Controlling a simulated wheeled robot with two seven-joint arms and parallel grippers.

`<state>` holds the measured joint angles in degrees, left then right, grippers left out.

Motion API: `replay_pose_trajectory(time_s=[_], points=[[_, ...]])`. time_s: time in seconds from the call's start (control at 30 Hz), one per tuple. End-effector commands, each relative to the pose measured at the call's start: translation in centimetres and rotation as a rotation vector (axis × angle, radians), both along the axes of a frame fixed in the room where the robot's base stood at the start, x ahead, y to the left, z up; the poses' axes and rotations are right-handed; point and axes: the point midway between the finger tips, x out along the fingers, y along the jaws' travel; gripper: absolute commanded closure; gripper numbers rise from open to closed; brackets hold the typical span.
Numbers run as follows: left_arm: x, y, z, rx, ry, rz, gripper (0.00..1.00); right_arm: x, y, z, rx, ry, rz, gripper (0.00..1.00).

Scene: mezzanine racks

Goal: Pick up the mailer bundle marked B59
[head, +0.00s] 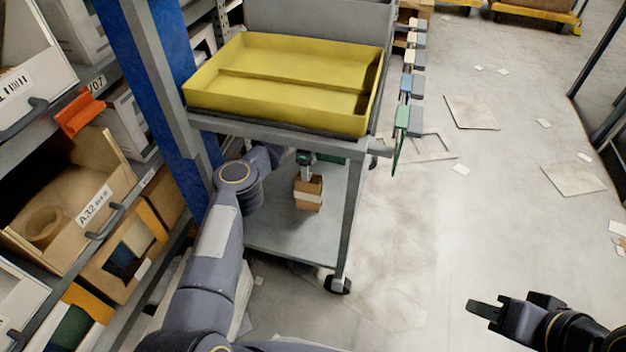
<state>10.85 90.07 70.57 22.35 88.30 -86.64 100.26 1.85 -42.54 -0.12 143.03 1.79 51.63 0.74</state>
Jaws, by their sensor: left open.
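A small brown bundle (308,194) stands on the lower shelf of the grey cart, under the yellow tray. A paler patch or band shows on it, but I can read no B59 marking. My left arm reaches in below the cart's top. My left gripper (304,172) is open, pointing down at the top of the bundle, partly in the shade of the upper deck. I cannot tell whether its fingers touch the bundle. My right gripper (484,309) is over the bare floor at the lower right, far from the cart, with nothing seen in it.
The yellow tray (290,105) on the cart's upper deck overhangs my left arm. A cart post stands close right of the bundle. The rack at left holds bins, one labelled A32 (95,206).

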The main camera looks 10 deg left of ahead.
Motion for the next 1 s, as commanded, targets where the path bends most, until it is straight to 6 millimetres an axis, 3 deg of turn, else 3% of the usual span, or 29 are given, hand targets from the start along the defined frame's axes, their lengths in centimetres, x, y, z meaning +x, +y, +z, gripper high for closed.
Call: replay_pose_trajectory(time_s=[0.13, 0.47, 0.73, 1.0], points=[[0.0, 0.0, -0.4, 0.000, 0.001, 0.000, 0.34, 0.0, 0.0, -0.2, 0.000, 0.000, 0.000, 0.68], [-0.3, 0.0, -3.6, -0.001, 0.001, -0.001, 0.34, 0.0, 0.0, -1.5, 0.000, 0.000, 0.000, 0.68], [-0.9, 0.1, -7.5, -0.001, 0.000, 0.000, 0.34, 0.0, 0.0, -3.6, 0.000, 0.000, 0.000, 0.68], [-0.8, 0.1, -7.8, 0.000, -0.001, 0.000, 0.34, 0.0, 0.0, -3.6, 0.000, 0.000, 0.000, 0.68]])
